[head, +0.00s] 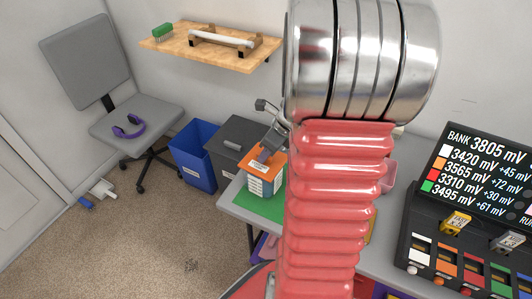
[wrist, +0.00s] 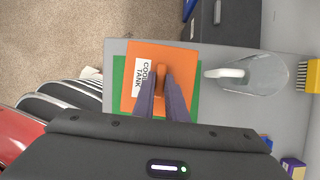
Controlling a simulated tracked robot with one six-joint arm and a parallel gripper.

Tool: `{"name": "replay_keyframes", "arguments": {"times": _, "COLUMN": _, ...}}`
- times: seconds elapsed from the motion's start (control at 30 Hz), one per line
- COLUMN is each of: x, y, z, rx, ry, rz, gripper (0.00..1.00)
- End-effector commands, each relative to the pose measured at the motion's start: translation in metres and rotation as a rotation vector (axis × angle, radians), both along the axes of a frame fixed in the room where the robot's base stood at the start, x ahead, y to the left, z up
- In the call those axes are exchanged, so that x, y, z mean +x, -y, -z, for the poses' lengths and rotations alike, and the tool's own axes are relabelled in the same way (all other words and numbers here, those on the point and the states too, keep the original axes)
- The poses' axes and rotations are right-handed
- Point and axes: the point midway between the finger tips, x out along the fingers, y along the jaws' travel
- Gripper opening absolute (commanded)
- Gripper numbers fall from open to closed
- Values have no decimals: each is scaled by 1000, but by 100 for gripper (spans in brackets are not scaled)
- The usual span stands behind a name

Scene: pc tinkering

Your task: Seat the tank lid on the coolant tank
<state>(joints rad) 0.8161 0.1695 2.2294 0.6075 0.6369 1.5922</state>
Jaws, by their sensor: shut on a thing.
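The tank lid (wrist: 140,58) is an orange square with a white label and an orange knob, seen from above in the wrist view. My gripper (wrist: 163,78) is shut on the knob between its two dark fingers. In the head view the lid (head: 266,162) is at the top of the coolant tank (head: 265,186), a pale box on a green mat (head: 248,204) at the table's left end. My gripper (head: 265,152) comes down on it from above. Any small gap between lid and tank cannot be told. The lid hides the tank in the wrist view.
A clear vessel with a white handle (wrist: 225,73) stands right of the lid, and a yellow brush (wrist: 313,76) lies at the edge. A battery bank (head: 465,235) is at right.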

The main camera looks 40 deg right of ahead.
Motion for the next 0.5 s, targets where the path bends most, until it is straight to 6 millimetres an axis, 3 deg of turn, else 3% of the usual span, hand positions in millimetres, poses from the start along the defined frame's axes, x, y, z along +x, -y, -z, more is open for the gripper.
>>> {"name": "replay_keyframes", "arguments": {"times": 0.5, "x": 0, "y": 0, "z": 6, "rx": 0, "ry": 0, "rz": 1, "gripper": 0}}
